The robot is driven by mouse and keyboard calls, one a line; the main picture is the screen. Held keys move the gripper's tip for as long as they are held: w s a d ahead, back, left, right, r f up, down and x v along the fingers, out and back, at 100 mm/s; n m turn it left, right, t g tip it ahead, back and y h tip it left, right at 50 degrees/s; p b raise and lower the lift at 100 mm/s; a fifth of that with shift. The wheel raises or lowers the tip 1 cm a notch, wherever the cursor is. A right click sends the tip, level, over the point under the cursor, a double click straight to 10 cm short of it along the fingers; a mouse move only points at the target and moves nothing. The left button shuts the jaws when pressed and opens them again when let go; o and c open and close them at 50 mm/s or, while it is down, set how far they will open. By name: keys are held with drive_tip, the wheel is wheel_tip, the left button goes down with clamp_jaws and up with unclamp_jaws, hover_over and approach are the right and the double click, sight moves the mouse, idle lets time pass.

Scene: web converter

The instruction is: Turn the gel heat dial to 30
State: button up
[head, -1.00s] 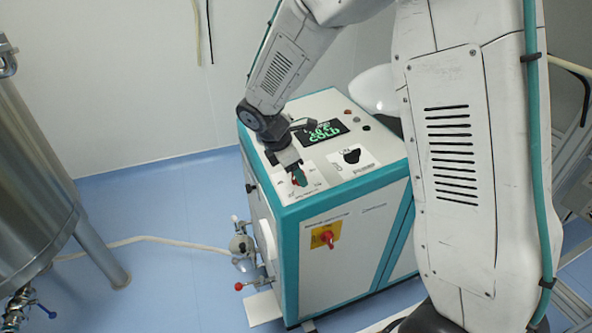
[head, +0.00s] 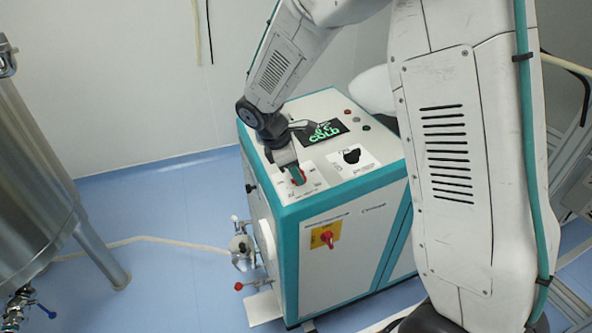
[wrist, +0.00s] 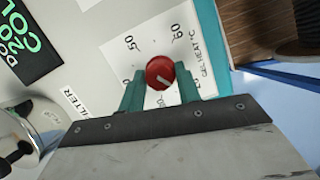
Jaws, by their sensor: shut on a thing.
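The gel heat dial is a round red knob (wrist: 160,72) on a white scale plate (wrist: 125,48) marked "GEL HEAT °C". In the wrist view the numbers 50 and 60 show above the knob; lower numbers are partly hidden by my fingers. A pale pointer line shows on the knob's lower part; the value it points to cannot be read. My gripper (wrist: 160,90) has its two teal fingers shut on the knob from either side. In the head view my gripper (head: 298,176) reaches down to the red knob at the panel's front left.
A black display (head: 322,134) with green text including "COLD" is behind the dial. A black knob (head: 352,156) sits to its right. A red-and-yellow switch (head: 326,236) is on the cabinet front.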

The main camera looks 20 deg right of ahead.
drive_tip(key=m, duration=0.3)
drive_tip(key=m+g, duration=0.1)
drive_tip(key=m, duration=0.1)
drive_tip(key=shift+w+m+y, duration=0.1)
drive_tip(key=shift+m+y, duration=0.2)
drive_tip(key=shift+m, duration=0.1)
drive_tip(key=m, duration=0.5)
drive_tip(key=shift+d+g+y, duration=0.1)
drive_tip(key=shift+g+y, duration=0.3)
drive_tip(key=shift+m, duration=0.4)
drive_tip(key=o, duration=1)
drive_tip(key=shift+c, duration=0.2)
drive_tip(key=v, duration=0.8)
